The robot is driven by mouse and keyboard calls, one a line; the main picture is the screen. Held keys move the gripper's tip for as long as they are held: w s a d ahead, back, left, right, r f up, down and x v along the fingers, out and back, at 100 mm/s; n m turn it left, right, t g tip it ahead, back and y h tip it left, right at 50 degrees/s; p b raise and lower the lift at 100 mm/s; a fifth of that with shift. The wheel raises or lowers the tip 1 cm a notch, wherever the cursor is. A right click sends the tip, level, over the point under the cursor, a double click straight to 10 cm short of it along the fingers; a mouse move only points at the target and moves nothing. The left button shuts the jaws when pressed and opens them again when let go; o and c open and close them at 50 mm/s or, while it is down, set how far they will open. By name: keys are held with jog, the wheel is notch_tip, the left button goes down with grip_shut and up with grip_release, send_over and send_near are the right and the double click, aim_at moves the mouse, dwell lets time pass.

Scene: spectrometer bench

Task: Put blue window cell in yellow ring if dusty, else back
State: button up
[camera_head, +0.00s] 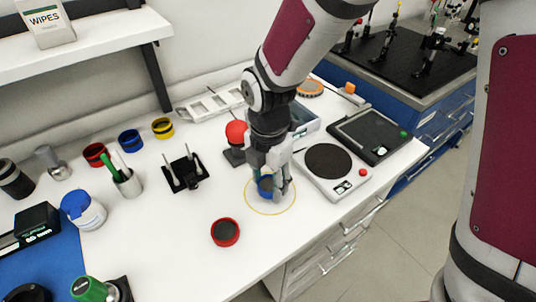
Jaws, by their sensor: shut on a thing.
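My gripper (269,190) points down and is shut on the blue window cell (265,185), a small round blue piece. The fingers hide part of the cell. It is at or just above the white bench, within the thin yellow circle (250,208) marked there; I cannot tell whether it touches the bench. Its window face is too small and covered to show dust. A separate yellow ring-shaped holder (162,128) stands at the back left, beside a blue one (130,142) and a red one (95,154).
A red-rimmed dark disc (226,232) lies in front left of my gripper. A scale with a round dark plate (328,161) is close on the right. A red-topped device (236,133) and a black stand (185,174) are behind left.

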jog(key=shift+f, duration=0.6)
jog(key=shift+f, duration=0.2)
jog(key=o, duration=1.3)
jog(key=shift+c, duration=0.2)
jog(key=shift+r, duration=0.1)
